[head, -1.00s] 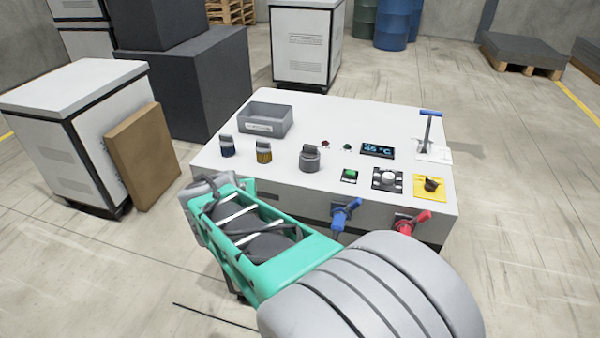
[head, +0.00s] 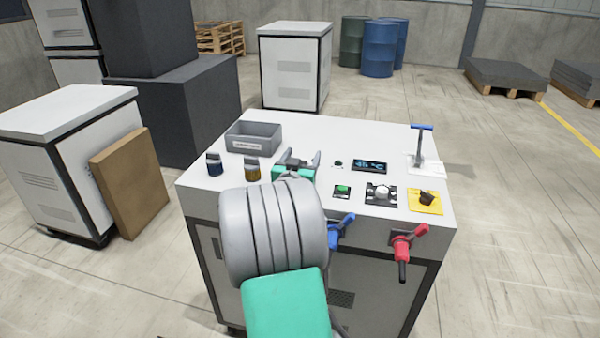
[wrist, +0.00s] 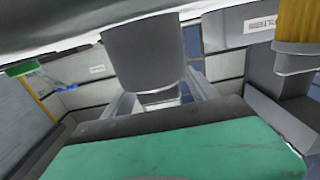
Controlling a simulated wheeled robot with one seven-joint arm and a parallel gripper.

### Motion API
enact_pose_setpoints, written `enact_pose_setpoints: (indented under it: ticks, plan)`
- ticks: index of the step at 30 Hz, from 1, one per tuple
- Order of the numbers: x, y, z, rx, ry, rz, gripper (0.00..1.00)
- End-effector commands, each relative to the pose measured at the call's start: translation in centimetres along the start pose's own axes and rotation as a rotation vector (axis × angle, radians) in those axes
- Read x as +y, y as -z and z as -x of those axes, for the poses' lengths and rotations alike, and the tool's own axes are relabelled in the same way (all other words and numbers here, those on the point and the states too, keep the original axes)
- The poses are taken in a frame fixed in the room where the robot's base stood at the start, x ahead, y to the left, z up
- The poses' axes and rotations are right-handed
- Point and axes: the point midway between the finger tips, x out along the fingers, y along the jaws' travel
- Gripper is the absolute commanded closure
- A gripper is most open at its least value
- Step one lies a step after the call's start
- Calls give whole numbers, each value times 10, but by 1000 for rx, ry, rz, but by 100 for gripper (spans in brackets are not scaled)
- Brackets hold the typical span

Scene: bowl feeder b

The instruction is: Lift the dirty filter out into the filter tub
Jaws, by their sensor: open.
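The grey filter tub (head: 270,146), with a white label on its front, stands at the back left of the white machine top. It also shows at the top right of the wrist view (wrist: 232,27). A grey round fitting (wrist: 145,58) fills the upper middle of the wrist view, just ahead of my gripper (wrist: 160,97); my arm mostly hides its place in the head view. My gripper (head: 299,160) is open, its fingers spread at the machine top. An amber filter (head: 252,170) and a dark blue one (head: 214,166) stand left of it. I cannot tell which filter is dirty.
Right of my gripper are a display (head: 369,167), a green button (head: 342,191), a knob (head: 380,194), a yellow-plated switch (head: 426,199) and a tall blue-topped lever (head: 421,145). Blue (head: 341,228) and red (head: 408,240) valve handles stick out in front.

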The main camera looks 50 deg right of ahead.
Motion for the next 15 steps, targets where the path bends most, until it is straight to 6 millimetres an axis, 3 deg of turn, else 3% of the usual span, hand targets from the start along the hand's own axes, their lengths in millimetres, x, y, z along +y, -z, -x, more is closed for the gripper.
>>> enact_pose_setpoints:
  ticks: [3, 15]
  plan:
    - [0, 0, 0, 0, 0, 0, 33]
    - [0, 0, 1, -1, 0, 0, 65]
